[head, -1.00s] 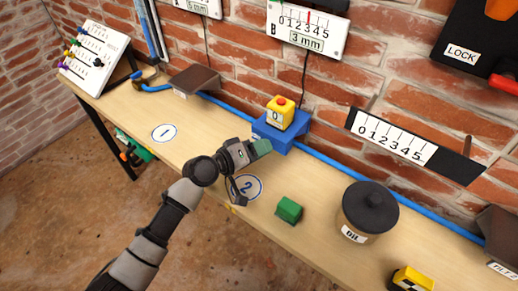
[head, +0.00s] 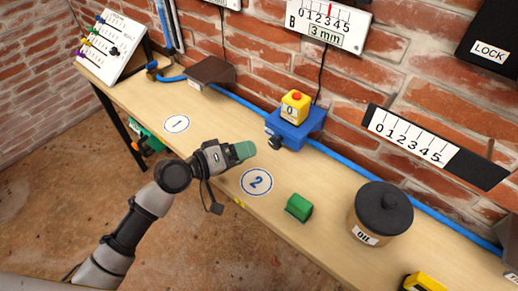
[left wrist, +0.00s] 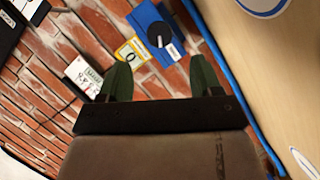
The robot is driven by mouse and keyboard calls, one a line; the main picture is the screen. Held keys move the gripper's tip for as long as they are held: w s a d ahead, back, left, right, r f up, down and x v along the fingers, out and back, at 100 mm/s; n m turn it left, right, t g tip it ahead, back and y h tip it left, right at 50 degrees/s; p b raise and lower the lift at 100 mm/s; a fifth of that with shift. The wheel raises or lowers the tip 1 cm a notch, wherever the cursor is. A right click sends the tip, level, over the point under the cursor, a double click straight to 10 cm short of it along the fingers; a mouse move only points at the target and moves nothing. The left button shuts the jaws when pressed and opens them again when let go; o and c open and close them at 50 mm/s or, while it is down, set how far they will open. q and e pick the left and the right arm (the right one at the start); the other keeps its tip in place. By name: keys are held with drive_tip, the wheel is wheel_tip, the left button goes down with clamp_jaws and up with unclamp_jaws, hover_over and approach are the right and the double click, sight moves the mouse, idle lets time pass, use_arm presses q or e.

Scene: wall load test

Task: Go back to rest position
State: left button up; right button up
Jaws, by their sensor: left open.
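My left gripper (head: 242,151) is above the wooden bench, between the round mark 1 (head: 176,124) and the round mark 2 (head: 257,181). Its arm comes in from the lower left of the head view. In the left wrist view its two green fingers (left wrist: 160,76) stand apart with nothing between them. It is clear of the blue block (head: 290,133) with the yellow button box (head: 295,106), which is farther back. My right gripper is not in view.
A green block (head: 299,207) lies right of mark 2. A dark-lidded oil pot (head: 366,234) and a yellow block (head: 424,283) are farther right. A brown ramp-like piece (head: 210,72) and a brick wall (head: 265,60) are behind. The bench (head: 215,120) is bare around mark 1.

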use_arm(q)
drive_tip(key=shift+v, duration=1.05)
